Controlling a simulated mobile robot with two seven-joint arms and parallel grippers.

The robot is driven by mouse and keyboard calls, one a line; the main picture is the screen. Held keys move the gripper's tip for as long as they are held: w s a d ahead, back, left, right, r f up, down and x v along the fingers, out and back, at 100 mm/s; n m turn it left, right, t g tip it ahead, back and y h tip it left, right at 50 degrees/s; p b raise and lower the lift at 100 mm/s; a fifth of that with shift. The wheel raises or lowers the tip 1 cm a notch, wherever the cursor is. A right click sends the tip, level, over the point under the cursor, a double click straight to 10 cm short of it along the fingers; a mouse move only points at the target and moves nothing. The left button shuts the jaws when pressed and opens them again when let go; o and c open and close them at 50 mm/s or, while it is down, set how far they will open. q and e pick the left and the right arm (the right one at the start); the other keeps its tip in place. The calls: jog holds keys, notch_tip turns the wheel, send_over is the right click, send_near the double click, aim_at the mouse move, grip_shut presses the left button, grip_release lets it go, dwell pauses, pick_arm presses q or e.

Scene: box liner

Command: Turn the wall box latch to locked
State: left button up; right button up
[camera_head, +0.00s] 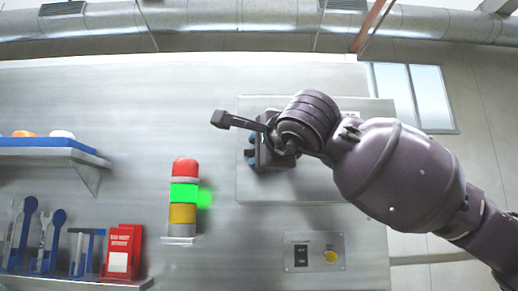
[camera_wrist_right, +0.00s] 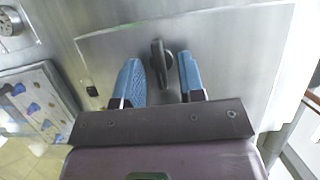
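The latch is a dark handle (camera_wrist_right: 161,58) on a pale metal wall panel (camera_wrist_right: 235,50) in the right wrist view. My right gripper (camera_wrist_right: 159,62) has its two blue fingers apart, one on each side of the handle, with a visible gap to each. I cannot tell how deep the fingers reach around it. In the head view my right gripper (camera_head: 268,150) is in front of the wall panel (camera_head: 262,190) and hides the latch. My left gripper is not in view.
A signal light (camera_head: 184,200) with its green section lit stands on the wall left of the panel. A plate with a yellow button (camera_head: 330,257) is below. A shelf (camera_head: 45,150) and a red box (camera_head: 122,252) with tools beside it are at left.

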jog(key=shift+w, duration=0.2)
grip_shut()
jog(key=shift+s, duration=0.1)
